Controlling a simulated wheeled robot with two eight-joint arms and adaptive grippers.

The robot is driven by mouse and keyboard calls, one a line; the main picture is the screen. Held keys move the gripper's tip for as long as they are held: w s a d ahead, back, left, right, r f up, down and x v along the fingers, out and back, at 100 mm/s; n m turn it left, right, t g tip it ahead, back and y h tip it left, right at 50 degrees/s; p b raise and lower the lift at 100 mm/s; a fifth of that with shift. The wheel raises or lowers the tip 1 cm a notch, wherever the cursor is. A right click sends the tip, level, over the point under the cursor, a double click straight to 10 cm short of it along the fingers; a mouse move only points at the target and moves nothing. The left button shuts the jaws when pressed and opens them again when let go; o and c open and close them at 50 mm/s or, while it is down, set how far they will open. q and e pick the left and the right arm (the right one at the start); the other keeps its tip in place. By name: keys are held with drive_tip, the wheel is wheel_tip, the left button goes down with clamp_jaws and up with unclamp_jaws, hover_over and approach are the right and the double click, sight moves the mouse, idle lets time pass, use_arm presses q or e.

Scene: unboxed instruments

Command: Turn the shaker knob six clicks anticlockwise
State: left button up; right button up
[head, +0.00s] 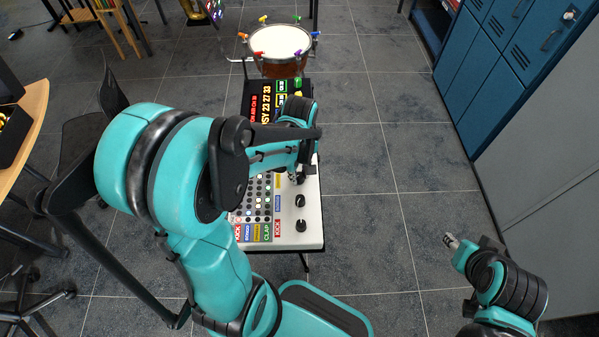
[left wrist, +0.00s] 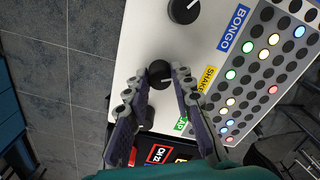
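The shaker knob (left wrist: 159,73) is a round black knob on the white panel, beside the yellow SHAKER label (left wrist: 207,79). My left gripper (left wrist: 160,77) has one finger on each side of this knob, and both fingertips appear to touch it. A small light mark shows on the knob's lower right. In the head view my left gripper (head: 299,174) is over the white instrument panel (head: 314,212), and the arm hides much of the knob. My right gripper (head: 451,241) is off to the right over the floor, away from the panel; its fingers are too small to judge.
The bongo knob (head: 300,200) and kick knob (head: 301,225) stand nearer on the same panel, in line with the shaker knob. Lit round buttons (left wrist: 261,54) fill the panel beside the labels. A drum (head: 281,42) stands behind, and blue lockers (head: 487,85) are at the right.

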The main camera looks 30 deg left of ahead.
sight(300, 175)
use_arm(q)
drive_tip(key=o, duration=0.3)
drive_tip(key=shift+r, duration=0.1)
wheel_tip(300, 175, up, 12)
idle(0.4)
idle(0.4)
